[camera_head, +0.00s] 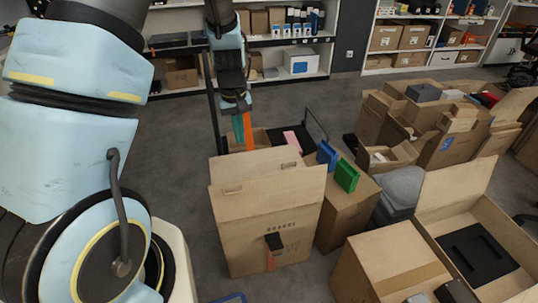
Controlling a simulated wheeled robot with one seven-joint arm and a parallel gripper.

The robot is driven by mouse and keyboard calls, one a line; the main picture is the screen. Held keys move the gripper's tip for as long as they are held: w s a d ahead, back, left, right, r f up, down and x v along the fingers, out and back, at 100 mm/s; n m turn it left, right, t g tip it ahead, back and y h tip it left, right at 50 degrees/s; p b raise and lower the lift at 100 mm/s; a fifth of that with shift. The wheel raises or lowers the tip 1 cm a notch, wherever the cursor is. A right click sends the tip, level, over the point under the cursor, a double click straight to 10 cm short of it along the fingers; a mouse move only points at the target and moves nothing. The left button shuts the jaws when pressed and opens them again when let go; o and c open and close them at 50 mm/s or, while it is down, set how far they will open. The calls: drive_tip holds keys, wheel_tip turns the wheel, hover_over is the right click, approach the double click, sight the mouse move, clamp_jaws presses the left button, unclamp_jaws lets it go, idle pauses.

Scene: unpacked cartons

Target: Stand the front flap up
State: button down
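A tall brown carton (240,248) stands on the floor in the middle of the view. A wide front flap (270,187) rises from its near top edge, roughly upright and flaring slightly wider than the body. A second flap (255,163) stands behind it. The carton's inside is hidden. My gripper (242,132) points down beyond the carton's far side, apart from the front flap. Its orange and teal fingers appear side by side; their tips are partly hidden and the gap is unclear. I see nothing held.
A smaller carton (342,215) bearing blue (327,155) and green (346,176) items adjoins on the right. A small black and red piece (273,242) is against the carton's front. Floor is clear behind left.

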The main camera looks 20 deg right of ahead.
drive_tip(key=s+d+f, duration=0.1)
drive_tip(key=d+f, duration=0.7)
wheel_tip(320, 180, down, 11)
drive_tip(key=b, duration=1)
drive_tip(key=shift+s+d+f, duration=0.15)
drive_tip(key=shift+f, duration=0.05)
drive_tip(key=shift+s+f, duration=0.2)
drive_tip(key=shift+s, duration=0.05)
drive_tip(key=s+r, duration=0.1)
drive_tip(key=s, duration=0.5)
wheel_tip(320, 180, up, 9)
drive_tip(key=w+p, duration=0.2)
drive_tip(key=p, duration=0.6)
drive_tip(key=shift+w+a+r, duration=0.2)
drive_tip(key=shift+w+a, duration=0.05)
